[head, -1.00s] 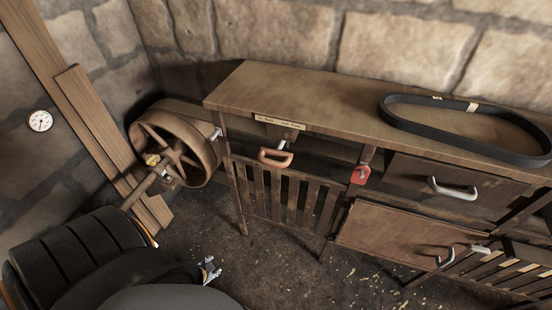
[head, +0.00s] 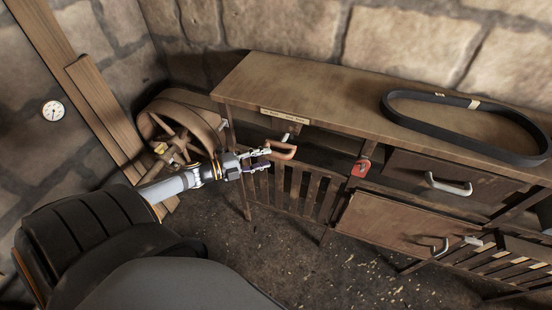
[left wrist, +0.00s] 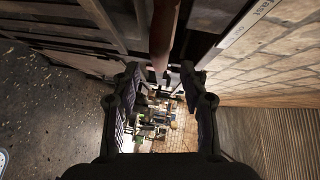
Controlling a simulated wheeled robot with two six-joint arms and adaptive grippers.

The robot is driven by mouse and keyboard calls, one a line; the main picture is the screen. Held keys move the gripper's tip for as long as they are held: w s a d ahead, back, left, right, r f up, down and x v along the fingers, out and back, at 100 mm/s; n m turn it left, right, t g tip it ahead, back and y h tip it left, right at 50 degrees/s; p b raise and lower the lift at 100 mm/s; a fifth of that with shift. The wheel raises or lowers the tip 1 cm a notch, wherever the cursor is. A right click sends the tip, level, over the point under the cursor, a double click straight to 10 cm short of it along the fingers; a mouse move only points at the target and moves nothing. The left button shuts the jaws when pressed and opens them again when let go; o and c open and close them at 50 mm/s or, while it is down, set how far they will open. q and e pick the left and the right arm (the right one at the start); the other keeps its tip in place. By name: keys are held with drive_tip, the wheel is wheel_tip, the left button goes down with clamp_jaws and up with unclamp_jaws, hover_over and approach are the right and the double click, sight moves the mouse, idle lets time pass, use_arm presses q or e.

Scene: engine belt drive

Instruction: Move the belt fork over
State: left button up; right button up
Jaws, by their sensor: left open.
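The belt fork seems to be the part with the brown-orange loop handle (head: 281,150), at the front of the bench under a small label plate. My left gripper (head: 264,159) is at the left end of this handle, fingers open. In the left wrist view, the open fingers (left wrist: 160,82) stand either side of the lower end of a brown bar (left wrist: 163,35), which looks like the handle. I cannot tell whether they touch it. The fork's inner part is hidden in shadow under the bench top. My right gripper is in neither view.
A black belt (head: 465,126) lies on the bench top (head: 330,98). A spoked wheel (head: 205,122) stands left, partly behind my left arm. A red part (head: 360,168) hangs on the bench front, with drawers right of it. A slatted panel (head: 290,190) is below the handle.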

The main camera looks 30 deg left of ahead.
sight(272, 156)
use_arm(q)
drive_tip(key=shift+x, duration=2.65)
clamp_jaws()
